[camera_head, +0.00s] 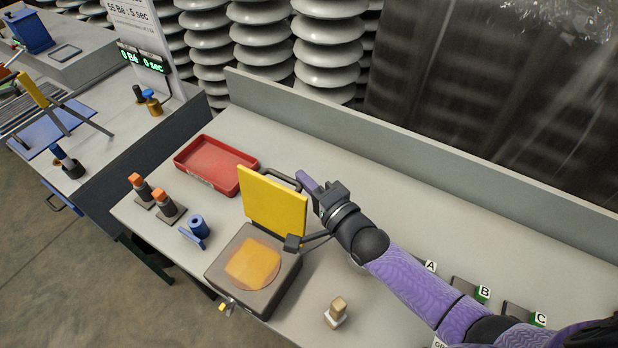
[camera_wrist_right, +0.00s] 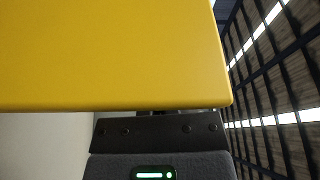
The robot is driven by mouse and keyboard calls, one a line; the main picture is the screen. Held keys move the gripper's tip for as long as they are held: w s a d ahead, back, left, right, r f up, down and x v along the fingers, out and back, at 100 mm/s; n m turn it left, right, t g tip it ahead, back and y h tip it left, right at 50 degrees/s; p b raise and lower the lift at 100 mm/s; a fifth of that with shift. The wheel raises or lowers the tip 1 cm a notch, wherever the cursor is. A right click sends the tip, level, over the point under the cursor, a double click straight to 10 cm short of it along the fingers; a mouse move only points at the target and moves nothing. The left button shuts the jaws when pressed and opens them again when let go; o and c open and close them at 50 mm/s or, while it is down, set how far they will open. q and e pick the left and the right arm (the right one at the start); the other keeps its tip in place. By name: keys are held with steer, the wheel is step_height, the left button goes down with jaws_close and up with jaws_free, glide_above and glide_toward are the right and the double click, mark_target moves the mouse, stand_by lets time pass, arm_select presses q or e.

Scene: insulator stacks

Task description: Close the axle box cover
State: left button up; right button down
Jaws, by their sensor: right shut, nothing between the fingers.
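The axle box (camera_head: 225,283) is a dark grey box on the bench, with an orange round-cornered inside facing up. Its yellow cover (camera_head: 272,203) stands open, nearly upright, at the box's back edge. My right gripper (camera_head: 289,178) is at the far side of the cover, by its upper right corner. Its fingers are shut with nothing between them and are partly hidden by the cover. The cover (camera_wrist_right: 110,55) fills much of the right wrist view, in front of the gripper body. I cannot tell if they touch. My left gripper is not in view.
A red tray (camera_head: 217,187) lies behind and left of the box. Orange-topped parts (camera_head: 163,203) and a blue roll (camera_head: 199,226) stand to its left. A small wooden-topped block (camera_head: 337,309) stands to its right. A low wall (camera_head: 420,145) runs along the bench's back.

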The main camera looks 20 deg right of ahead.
mark_target(292, 192)
steer(key=s+a+n, duration=0.1)
steer(key=n, duration=0.1)
steer(key=s+a+r+n+t, duration=0.1)
steer(key=s+a, duration=0.1)
steer(key=shift+s+a+r+n+y, duration=0.1)
steer(key=shift+r+n+y, duration=0.1)
steer(key=shift+n+y, duration=0.2)
steer(key=s+a+f+n+y+b, duration=0.1)
steer(key=s+a+f+n+b, duration=0.1)
steer(key=s+a+n, duration=0.1)
steer(key=s+a+f+n+y+b, duration=0.2)
steer(key=s+a+n, duration=0.1)
steer(key=n, duration=0.1)
steer(key=s+a+f+n+y+b, duration=0.1)
steer(key=s+a+f+n+b, duration=0.1)
steer(key=s+a+f+n, duration=0.1)
steer(key=shift+s+a+n+y, duration=0.3)
steer(key=shift+s+a+n, duration=0.1)
steer(key=shift+a, duration=0.05)
steer(key=shift+s+a+f+n+g+y+b, duration=0.2)
steer(key=shift+a+f+n+g+y+b, duration=0.1)
steer(key=shift+f+n+b, duration=0.35)
steer(key=shift+s+a+f+b, duration=0.1)
steer(key=shift+s+f+b, duration=0.15)
steer(key=shift+f+b, duration=0.3)
steer(key=shift+f, duration=0.1)
steer(key=shift+s+f, duration=0.1)
steer(key=shift+f, duration=0.05)
